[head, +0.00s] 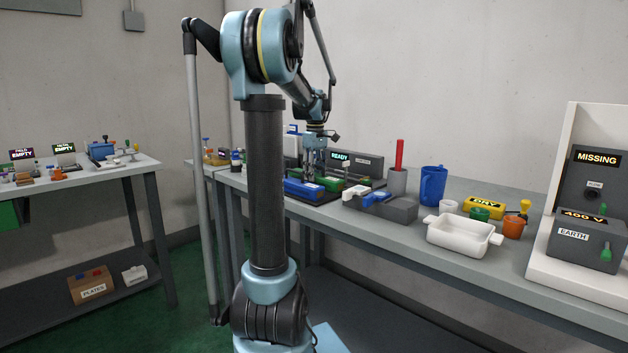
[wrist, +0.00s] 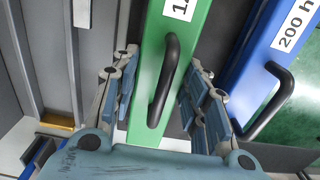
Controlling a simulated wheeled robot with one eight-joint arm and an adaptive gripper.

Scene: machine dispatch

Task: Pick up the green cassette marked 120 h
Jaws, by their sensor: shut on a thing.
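The green cassette (wrist: 151,65) lies under my gripper (wrist: 160,75) in the wrist view, with a black handle on top. Its white label is cut off at the top edge; only the start of the number shows. My gripper's fingers are on either side of the cassette, shut on it; the exact contact is hard to see. In the head view my gripper (head: 315,165) points down at the bench, and a little of the green cassette (head: 329,183) shows beside it.
A blue cassette marked 200 h (wrist: 258,68) with a black handle stands close on the right in the wrist view. In the head view, a READY display (head: 341,157) stands behind, and a grey block (head: 396,210), a blue jug (head: 433,185) and a white tray (head: 459,238) stand to the right.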

